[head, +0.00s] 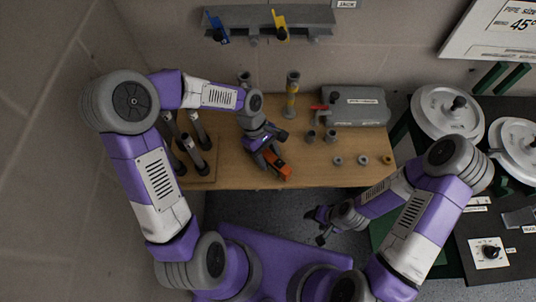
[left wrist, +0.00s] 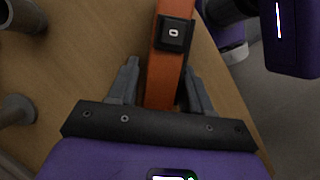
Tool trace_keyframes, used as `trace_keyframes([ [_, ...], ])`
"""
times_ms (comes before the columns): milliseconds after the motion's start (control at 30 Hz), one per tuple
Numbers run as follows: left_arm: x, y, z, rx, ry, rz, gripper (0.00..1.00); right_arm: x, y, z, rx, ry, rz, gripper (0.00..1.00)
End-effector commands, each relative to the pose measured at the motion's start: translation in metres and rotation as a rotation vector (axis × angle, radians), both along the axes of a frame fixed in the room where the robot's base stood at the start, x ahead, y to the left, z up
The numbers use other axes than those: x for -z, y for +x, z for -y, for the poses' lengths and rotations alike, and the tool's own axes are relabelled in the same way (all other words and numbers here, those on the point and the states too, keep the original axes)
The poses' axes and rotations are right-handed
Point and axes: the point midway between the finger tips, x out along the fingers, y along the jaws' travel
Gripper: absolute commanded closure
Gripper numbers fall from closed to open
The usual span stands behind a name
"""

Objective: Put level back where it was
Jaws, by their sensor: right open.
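An orange bar with a black block on it, which looks like the level (head: 283,172), is at the front edge of the wooden table. My left gripper (head: 266,160) is right at it. In the left wrist view the orange bar (left wrist: 167,70) lies between the two fingers of my left gripper (left wrist: 160,78). The right finger overlaps its edge and a narrow gap shows beside the left finger, so I cannot tell whether it is gripped. My right gripper (head: 317,226) is open and empty, low in front of the table.
The wooden table (head: 235,178) carries upright pipes (head: 292,95) at the back, dark cylinders (head: 198,130) at the left, and a grey box (head: 355,106) with small fittings at the right. A wall rack (head: 300,20) holds blue and yellow tools. The table's front middle is mostly clear.

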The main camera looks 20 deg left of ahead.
Motion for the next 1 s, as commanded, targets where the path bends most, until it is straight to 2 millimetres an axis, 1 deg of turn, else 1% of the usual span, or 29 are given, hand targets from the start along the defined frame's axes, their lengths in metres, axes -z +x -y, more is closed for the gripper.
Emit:
trace_keyframes([
  [33, 0.000, 0.000, 0.000, 0.000, 0.000, 0.000, 0.42, 0.000, 0.000, 0.000, 0.000, 0.000, 0.000, 0.38],
  [67, 0.000, 0.000, 0.000, 0.000, 0.000, 0.000, 0.38, 0.000, 0.000, 0.000, 0.000, 0.000, 0.000, 0.38],
  [333, -0.001, 0.000, 0.000, 0.000, 0.000, 0.000, 0.38, -0.001, 0.000, 0.000, 0.000, 0.000, 0.000, 0.38],
  [467, -0.010, 0.002, -0.002, -0.002, 0.001, 0.003, 0.38, -0.005, 0.000, 0.000, 0.000, 0.000, 0.000, 0.38],
  [567, -0.026, 0.005, -0.007, -0.004, 0.002, 0.005, 0.38, -0.011, 0.000, 0.000, 0.000, 0.000, 0.000, 0.38],
  [800, -0.075, 0.015, -0.025, -0.003, 0.001, 0.004, 0.38, -0.028, 0.000, 0.000, 0.000, 0.000, 0.000, 0.38],
  [900, -0.092, 0.018, -0.031, -0.002, 0.001, 0.005, 0.38, -0.033, 0.000, 0.000, 0.000, 0.000, 0.000, 0.38],
  [1000, -0.104, 0.020, -0.036, -0.002, 0.001, 0.002, 0.38, -0.037, 0.000, 0.000, 0.000, 0.000, 0.000, 0.38],
])
